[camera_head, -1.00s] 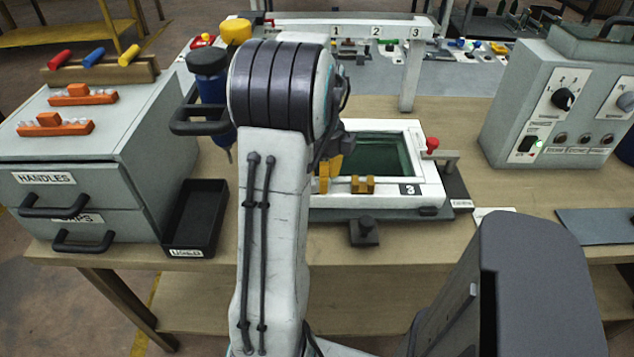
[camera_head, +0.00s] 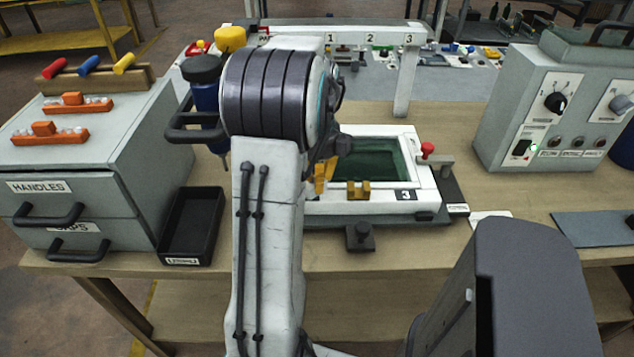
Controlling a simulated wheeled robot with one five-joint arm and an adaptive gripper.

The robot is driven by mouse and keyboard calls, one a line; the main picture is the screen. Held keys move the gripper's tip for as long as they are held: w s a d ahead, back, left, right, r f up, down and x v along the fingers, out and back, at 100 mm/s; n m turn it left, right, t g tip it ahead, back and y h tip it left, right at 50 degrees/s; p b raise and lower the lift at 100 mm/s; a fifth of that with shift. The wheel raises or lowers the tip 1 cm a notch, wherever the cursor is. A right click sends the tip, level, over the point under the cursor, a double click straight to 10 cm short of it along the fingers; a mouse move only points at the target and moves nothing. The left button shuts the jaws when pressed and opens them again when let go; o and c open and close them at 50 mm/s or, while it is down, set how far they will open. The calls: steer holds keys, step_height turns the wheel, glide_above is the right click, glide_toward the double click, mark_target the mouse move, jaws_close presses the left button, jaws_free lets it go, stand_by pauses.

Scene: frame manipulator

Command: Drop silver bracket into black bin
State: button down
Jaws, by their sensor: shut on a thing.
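The black bin (camera_head: 208,238) is an open dark tray with a white "USED" label. It stands on the table just right of the grey drawer cabinet, left of my arm. Its inside looks empty where it shows. My arm (camera_head: 268,230) rises in the middle of the view, and its rounded dark joint faces me. My gripper's fingers are hidden behind the arm, so I cannot see what they hold. I do not see a silver bracket.
A grey control box (camera_head: 548,110) stands at the right. A blue tool (camera_head: 207,100) with a black handle is behind the bin.

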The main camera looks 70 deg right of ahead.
step_height(320, 180, up, 3)
steer(key=shift+r, duration=0.1)
steer(key=s+a+r+b, duration=0.1)
steer(key=s+a+r, duration=0.2)
steer(key=s, duration=0.9)
steer(key=shift+r, duration=1.45)
